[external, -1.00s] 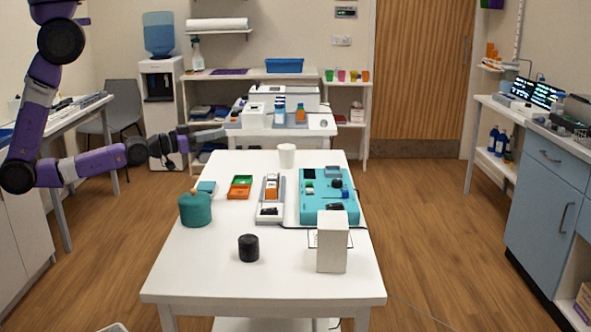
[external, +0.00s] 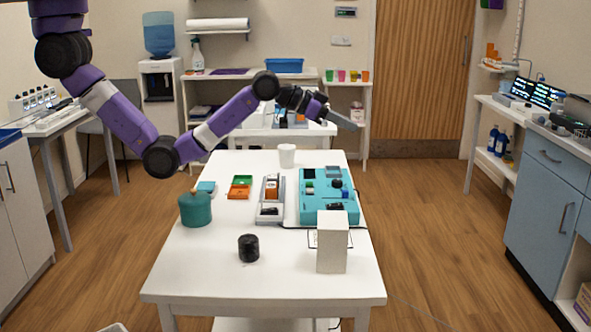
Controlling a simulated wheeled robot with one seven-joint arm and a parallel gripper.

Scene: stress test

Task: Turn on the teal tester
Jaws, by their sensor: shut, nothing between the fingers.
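The teal tester (external: 312,212) lies on the right part of the white table in the external view. It has a small dark screen, a green part, a dark knob, blue parts and a black switch-like part (external: 336,206) near its front. The on or off state of the tester cannot be told. My gripper (external: 350,125) is shut and empty. It is in the air above the far end of the table, above and beyond the tester, pointing right and slightly down. It touches nothing.
A white box (external: 332,245) stands upright in front of the tester. A grey device with an orange part (external: 271,187) lies left of it. A white cup (external: 287,155), coloured trays (external: 240,187), a teal pot (external: 195,209) and a black cylinder (external: 248,248) also stand on the table (external: 205,270).

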